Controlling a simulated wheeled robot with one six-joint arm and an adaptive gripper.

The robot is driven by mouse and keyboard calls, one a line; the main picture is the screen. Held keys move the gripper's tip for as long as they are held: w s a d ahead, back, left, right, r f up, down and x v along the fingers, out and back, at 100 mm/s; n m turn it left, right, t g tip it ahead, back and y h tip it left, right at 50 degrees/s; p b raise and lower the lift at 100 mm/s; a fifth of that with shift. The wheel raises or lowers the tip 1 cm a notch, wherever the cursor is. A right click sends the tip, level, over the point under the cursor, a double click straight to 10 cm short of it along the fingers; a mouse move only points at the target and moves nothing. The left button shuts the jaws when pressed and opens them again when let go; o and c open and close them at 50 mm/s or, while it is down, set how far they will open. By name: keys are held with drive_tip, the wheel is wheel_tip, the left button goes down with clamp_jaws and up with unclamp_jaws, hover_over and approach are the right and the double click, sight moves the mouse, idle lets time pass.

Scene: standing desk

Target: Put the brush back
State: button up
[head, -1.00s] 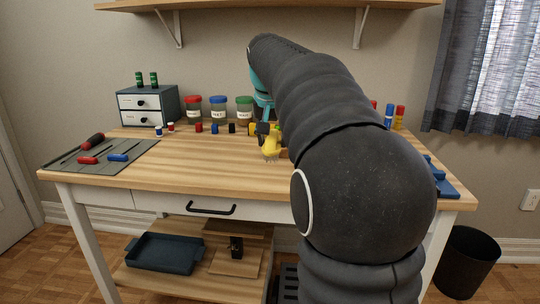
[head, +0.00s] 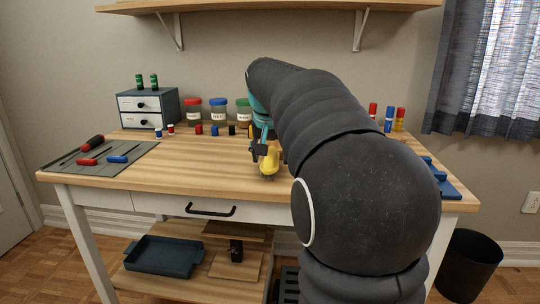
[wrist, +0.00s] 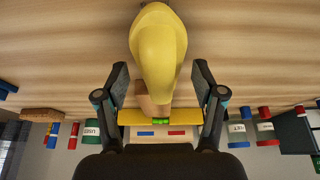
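The brush, as I take it, is a yellow, rounded thing (head: 270,161) with thin pale tips at its lower end, in front of the desk's back row in the head view. My gripper (head: 260,150) is at its upper left there, partly hidden by my arm. In the wrist view the yellow body (wrist: 158,45) lies between the fingertips of my gripper (wrist: 160,75) and reaches past them, with a brown part (wrist: 150,105) beside it. It keeps its place at the fingers as they move, so it appears held, though the contact itself is hard to see.
The wooden desk (head: 205,173) is bare in the middle. A grey mat with tools (head: 135,145) lies at the left. A small drawer unit (head: 165,105) and lidded jars (head: 218,110) stand at the back. A yellow bar with a green window (wrist: 185,118) shows behind the fingers.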

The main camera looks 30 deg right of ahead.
drive_tip(key=shift+r, duration=0.1)
drive_tip(key=shift+s+a+r, duration=0.1)
drive_tip(key=shift+r, duration=0.45)
drive_tip(key=p+v, duration=0.2)
drive_tip(key=v, duration=0.9)
drive_tip(key=s+a+f+n+y, duration=0.1)
drive_tip(key=s+a+f+n, duration=0.1)
drive_tip(key=s+a+f, duration=0.2)
drive_tip(key=s+a+f+n+t, duration=0.1)
drive_tip(key=s+a+f, duration=0.4)
drive_tip(key=s+f, duration=0.6)
drive_tip(key=s+a+f+n+y, duration=0.1)
drive_tip(key=s+a+f+n, duration=0.2)
drive_tip(key=s+a+f, duration=0.2)
drive_tip(key=s+f, duration=0.3)
drive_tip(key=s, duration=0.1)
drive_tip(key=shift+s+f+n+t+y, duration=0.15)
drive_tip(key=shift+s+n+t+y, duration=0.15)
drive_tip(key=shift+n+t, duration=0.1)
drive_tip(key=shift+a, duration=0.15)
